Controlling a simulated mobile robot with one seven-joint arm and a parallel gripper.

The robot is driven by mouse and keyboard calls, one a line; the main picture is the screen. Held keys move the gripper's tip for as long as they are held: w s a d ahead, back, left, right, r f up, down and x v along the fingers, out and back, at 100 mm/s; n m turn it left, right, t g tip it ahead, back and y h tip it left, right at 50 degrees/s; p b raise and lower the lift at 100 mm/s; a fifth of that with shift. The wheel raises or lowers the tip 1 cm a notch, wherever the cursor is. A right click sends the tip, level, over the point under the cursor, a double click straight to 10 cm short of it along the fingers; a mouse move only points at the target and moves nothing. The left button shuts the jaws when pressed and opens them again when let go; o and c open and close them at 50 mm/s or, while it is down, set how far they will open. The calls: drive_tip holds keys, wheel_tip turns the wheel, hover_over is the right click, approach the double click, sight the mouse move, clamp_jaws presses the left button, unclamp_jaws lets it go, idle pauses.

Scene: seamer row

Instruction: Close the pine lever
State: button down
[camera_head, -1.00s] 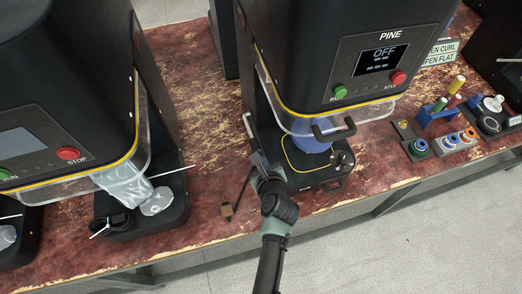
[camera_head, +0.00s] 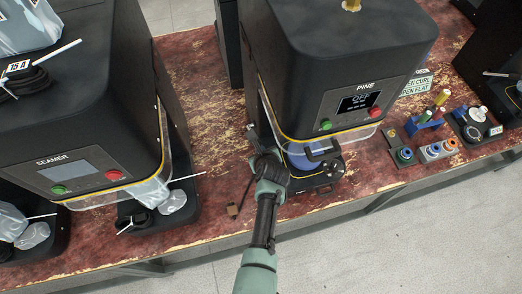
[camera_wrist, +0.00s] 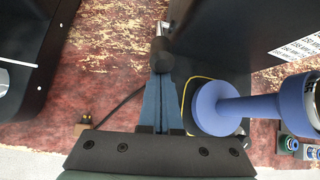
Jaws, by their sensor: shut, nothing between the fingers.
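The PINE machine (camera_head: 345,50) is a black seamer; its screen reads OFF. Its lever (camera_head: 252,134) is a thin bar at the machine's left side, partly hidden by my arm. In the wrist view the lever (camera_wrist: 163,30) shows as a metal rod with a dark cylindrical grip. My gripper (camera_head: 262,156) is at the machine's front left, low by the lever. In the wrist view my gripper (camera_wrist: 161,78) has its blue fingers together and empty, with their tips at the lever's dark grip. I cannot tell whether they touch it.
A blue spool-like part (camera_wrist: 212,108) stands right of my fingers, inside the PINE machine's clear guard. A second machine (camera_head: 90,170) stands to the left. Colored spools (camera_head: 430,150) sit to the right. Worn red tabletop lies between the machines.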

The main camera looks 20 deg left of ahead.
drive_tip(key=shift+w+a+r+p, duration=0.25)
drive_tip(key=shift+w+r+p, duration=0.1)
drive_tip(key=shift+r, duration=0.2)
drive_tip(key=shift+w+r, duration=0.2)
drive_tip(key=shift+r, duration=0.05)
drive_tip(key=shift+f, duration=0.1)
wheel_tip(320, 180, down, 4)
drive_tip(key=s+d+b, duration=0.2)
drive_tip(key=b, duration=0.1)
drive_tip(key=w+r+p+v, duration=0.1)
drive_tip(key=p+v, duration=0.1)
drive_tip(key=v, duration=0.8)
drive_tip(key=shift+a+r, duration=0.3)
drive_tip(key=shift+a, duration=0.05)
